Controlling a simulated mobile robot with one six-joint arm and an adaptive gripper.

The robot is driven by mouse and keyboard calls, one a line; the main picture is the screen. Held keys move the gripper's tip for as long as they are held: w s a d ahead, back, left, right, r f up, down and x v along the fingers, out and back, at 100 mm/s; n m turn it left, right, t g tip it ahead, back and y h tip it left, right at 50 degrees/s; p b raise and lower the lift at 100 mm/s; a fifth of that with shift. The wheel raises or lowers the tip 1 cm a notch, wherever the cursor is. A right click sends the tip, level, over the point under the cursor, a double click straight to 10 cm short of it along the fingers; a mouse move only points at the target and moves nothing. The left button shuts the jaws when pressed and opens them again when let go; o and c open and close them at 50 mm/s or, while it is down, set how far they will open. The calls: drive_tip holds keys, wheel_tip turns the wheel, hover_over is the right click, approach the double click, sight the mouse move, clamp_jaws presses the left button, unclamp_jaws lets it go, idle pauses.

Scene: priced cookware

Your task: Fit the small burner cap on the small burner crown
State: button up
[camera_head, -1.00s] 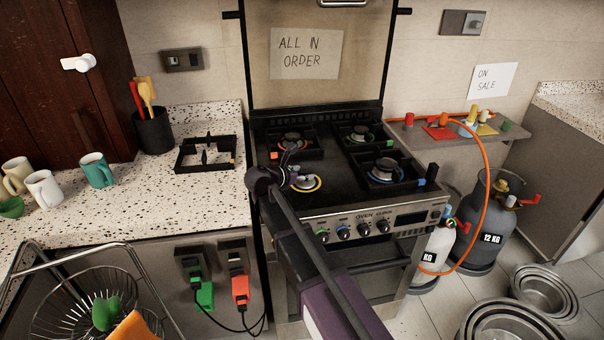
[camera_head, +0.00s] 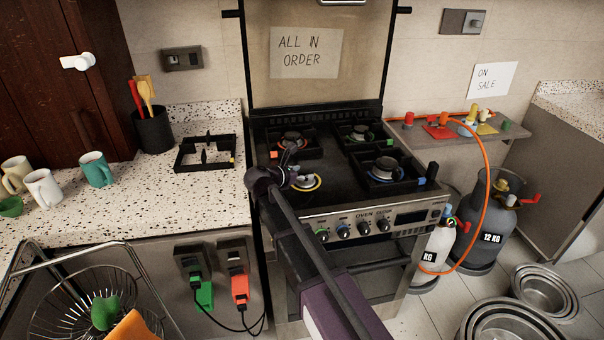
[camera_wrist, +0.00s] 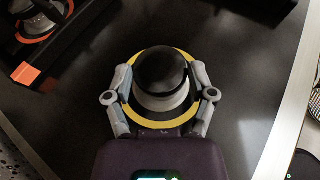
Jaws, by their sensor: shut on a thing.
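In the wrist view the small burner cap (camera_wrist: 158,68) is a dark round piece between the two fingers of my gripper (camera_wrist: 162,76). My gripper is shut on it. The pale metal small burner crown (camera_wrist: 162,102) shows below the cap in the picture, inside a yellow ring (camera_wrist: 150,123). From this angle I cannot tell whether the cap is seated or just above the crown. In the head view my gripper (camera_head: 289,174) is at the front left burner, and the yellow ring (camera_head: 317,185) shows to its right. The cap is not clear there.
Black grates stand around the rear left burner (camera_head: 292,139), rear right burner (camera_head: 360,133) and front right burner (camera_head: 385,168). A loose grate (camera_head: 205,153) lies on the left counter. Control knobs (camera_head: 343,234) line the stove front. The hob around the yellow ring is clear.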

drive_tip(key=o, duration=1.2)
drive_tip(key=shift+f, duration=0.1)
